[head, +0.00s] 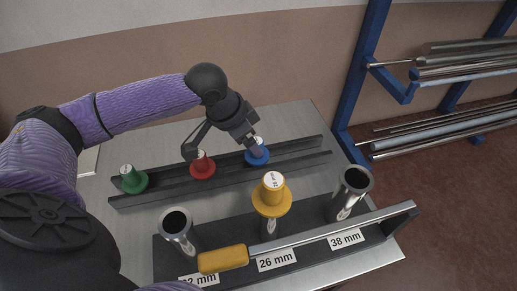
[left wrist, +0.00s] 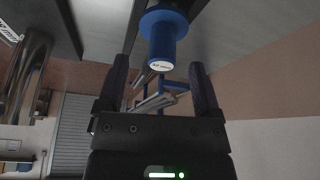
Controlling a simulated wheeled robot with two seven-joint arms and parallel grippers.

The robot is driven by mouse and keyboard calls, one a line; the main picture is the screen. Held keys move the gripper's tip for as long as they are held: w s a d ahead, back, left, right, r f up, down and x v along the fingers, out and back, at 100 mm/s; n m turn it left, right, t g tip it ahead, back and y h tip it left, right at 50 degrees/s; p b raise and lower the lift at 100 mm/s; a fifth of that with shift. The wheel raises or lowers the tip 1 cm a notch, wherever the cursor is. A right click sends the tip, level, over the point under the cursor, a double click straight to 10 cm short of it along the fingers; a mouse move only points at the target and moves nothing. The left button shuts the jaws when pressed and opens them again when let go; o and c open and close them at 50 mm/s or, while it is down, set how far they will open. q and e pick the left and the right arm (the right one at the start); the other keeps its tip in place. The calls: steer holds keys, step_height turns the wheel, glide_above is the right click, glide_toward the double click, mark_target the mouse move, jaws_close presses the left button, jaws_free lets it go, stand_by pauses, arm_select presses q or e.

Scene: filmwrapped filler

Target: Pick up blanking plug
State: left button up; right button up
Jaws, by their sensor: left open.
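Three flanged blanking plugs stand on the rear dark rack (head: 121,200): a green plug (head: 132,180), a red plug (head: 202,165) and a blue plug (head: 257,157). A yellow plug (head: 272,189) sits on the middle tube, behind the 26 mm label. My left gripper (head: 221,147) is open above the rack, close to the red and blue plugs, and partly covers both. In the left wrist view the blue plug (left wrist: 162,50) appears ahead of and between the spread fingers (left wrist: 160,85), with its labelled end showing. I see no contact. My right gripper is out of view.
Open metal tubes (head: 180,232) (head: 350,190) stand on the front dark rack (head: 215,272). A blue stand (head: 360,70) with metal bars is at the right. Bare table lies between the racks.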

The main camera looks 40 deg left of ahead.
mark_target(250, 158)
arm_select(q)
steer(key=b+x, duration=0.3)
steer(key=x, duration=0.2)
steer(key=shift+a+f, duration=0.1)
steer(key=shift+f, duration=0.05)
steer(key=shift+r, duration=0.3)
jaws_close()
